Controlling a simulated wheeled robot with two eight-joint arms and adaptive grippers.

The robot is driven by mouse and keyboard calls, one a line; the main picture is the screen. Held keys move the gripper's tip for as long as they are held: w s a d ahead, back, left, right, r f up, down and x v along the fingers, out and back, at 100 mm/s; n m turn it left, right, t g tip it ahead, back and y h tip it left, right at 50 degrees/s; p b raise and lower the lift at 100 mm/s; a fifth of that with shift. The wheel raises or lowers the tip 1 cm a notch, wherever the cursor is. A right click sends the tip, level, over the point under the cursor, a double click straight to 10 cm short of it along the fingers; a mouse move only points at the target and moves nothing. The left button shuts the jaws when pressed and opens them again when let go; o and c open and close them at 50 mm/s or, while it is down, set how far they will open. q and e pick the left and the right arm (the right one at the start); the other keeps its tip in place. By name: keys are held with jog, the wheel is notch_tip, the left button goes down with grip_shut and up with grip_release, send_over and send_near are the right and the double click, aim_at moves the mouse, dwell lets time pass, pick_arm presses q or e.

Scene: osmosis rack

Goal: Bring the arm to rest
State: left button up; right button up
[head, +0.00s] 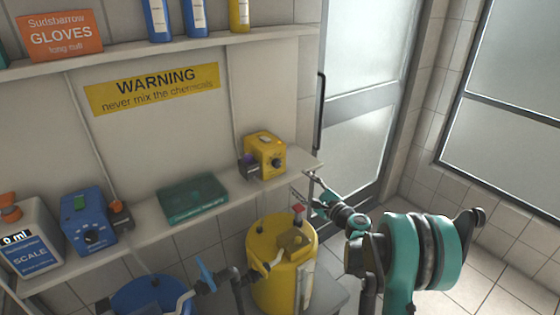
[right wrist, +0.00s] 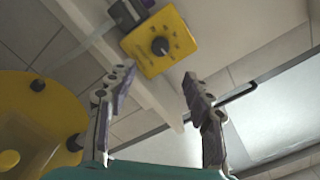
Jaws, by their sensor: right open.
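My right gripper (head: 308,186) is at the end of my teal and dark arm, just off the front right end of the lower shelf (head: 225,187). In the right wrist view its two fingers (right wrist: 157,82) are spread apart with nothing between them. A yellow dosing box (head: 265,155) with a dark knob stands on the right end of that shelf. It shows beyond the fingertips in the right wrist view (right wrist: 161,42), apart from them. My left gripper is not in view.
A yellow drum (head: 272,285) stands below the gripper. A glass door (head: 362,90) is behind. Open tiled floor (head: 490,262) lies right.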

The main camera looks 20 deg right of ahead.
jog(key=s+a+r+n+g, duration=0.2)
jog(key=s+a+n+g, duration=0.4)
jog(key=s+a+n, duration=0.6)
jog(key=s+f+n+g+h, duration=0.2)
jog(key=s+n, duration=0.3)
jog(key=s, duration=0.7)
jog(key=s+d+f+n+g+h, duration=0.1)
jog(key=s+f+n+h, duration=0.3)
jog(key=s, duration=0.8)
jog(key=shift+d+n+g, duration=0.15)
jog(key=shift+n+g, duration=0.35)
jog(key=shift+n, duration=0.7)
jog(key=shift+f, duration=0.1)
jog(key=shift+c, duration=0.2)
